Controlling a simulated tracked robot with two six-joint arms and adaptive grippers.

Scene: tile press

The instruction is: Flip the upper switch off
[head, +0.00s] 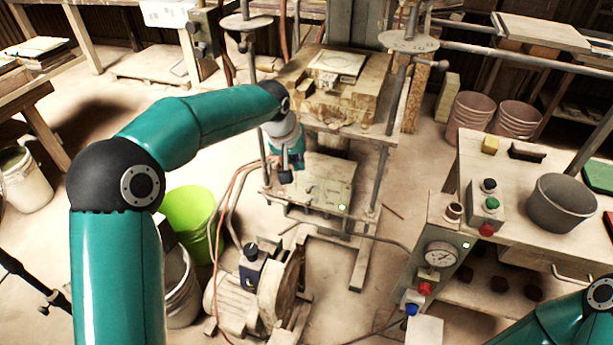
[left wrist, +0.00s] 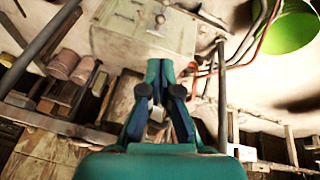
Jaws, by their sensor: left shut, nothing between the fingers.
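A pale metal switch panel (head: 325,183) sits low on the press frame, with small levers on its face and a lit green lamp (head: 342,208) near its lower right corner. The levers are too small to tell which way each is set. The panel also shows at the top of the left wrist view (left wrist: 185,40). My left gripper (head: 286,174) is shut and empty, over the panel's upper left side in the head view. In the left wrist view its fingertips (left wrist: 160,66) overlap the panel's near edge; I cannot tell whether they touch it. My right gripper is out of view.
The press's wooden block (head: 365,105) stands above the panel, between metal posts. Hoses (head: 228,195) run left of the panel. A green bucket (head: 190,215) and a motor (head: 255,285) stand nearby. A bench (head: 540,215) with a button box (head: 486,205) is at right.

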